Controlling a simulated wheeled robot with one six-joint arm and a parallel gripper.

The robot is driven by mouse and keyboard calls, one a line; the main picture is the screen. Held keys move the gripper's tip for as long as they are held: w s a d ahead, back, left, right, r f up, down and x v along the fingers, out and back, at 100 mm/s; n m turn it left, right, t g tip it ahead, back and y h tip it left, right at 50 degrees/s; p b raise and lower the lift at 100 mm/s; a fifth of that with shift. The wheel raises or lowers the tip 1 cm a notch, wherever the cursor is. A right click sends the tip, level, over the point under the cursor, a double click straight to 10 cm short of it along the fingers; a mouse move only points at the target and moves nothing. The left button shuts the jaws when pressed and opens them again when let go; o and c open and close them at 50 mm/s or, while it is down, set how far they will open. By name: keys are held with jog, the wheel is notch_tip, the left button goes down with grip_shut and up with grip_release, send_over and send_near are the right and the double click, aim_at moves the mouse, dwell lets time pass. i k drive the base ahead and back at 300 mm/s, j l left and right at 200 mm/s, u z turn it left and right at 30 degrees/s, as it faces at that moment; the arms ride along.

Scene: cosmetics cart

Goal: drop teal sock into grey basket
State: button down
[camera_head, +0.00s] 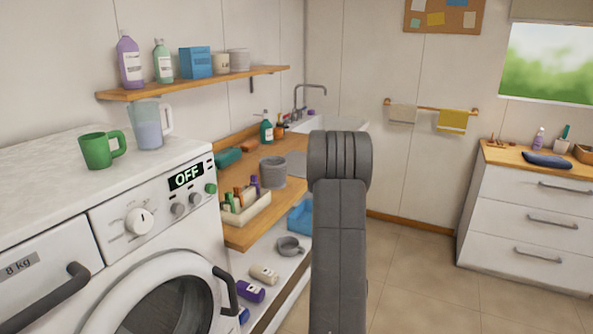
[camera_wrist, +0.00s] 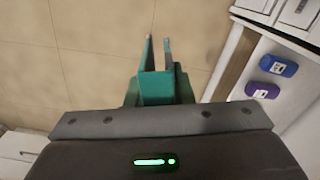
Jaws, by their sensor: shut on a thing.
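My gripper (camera_wrist: 158,52) shows in the wrist view, its fingers pointing up the picture over the tiled floor. It is shut on a teal thing (camera_wrist: 155,90), which I take for the teal sock; its shape is hard to make out between the fingers. In the head view my grey arm stands in front of me and the gripper itself cannot be made out. A round grey container (camera_head: 273,174), likely the grey basket, stands on the wooden counter, left of my arm. My gripper is apart from it.
The washing machine (camera_head: 150,240) fills the left. A caddy (camera_head: 247,207) of bottles stands at the counter's front. Below are a blue bin (camera_head: 299,217), a grey pot (camera_head: 290,246) and a purple bottle (camera_head: 250,291). A drawer cabinet (camera_head: 520,215) stands right. The floor between is clear.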

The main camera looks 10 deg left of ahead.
aim_at(277, 183)
jog(key=i+l, duration=1.25)
jog(key=l, duration=0.15)
jog(key=i+l+u, duration=0.15)
jog(key=u, duration=0.25)
jog(key=i+l+u, duration=0.1)
jog(key=l+u, duration=0.25)
jog(key=i+l+u, duration=0.1)
jog(key=u, duration=0.3)
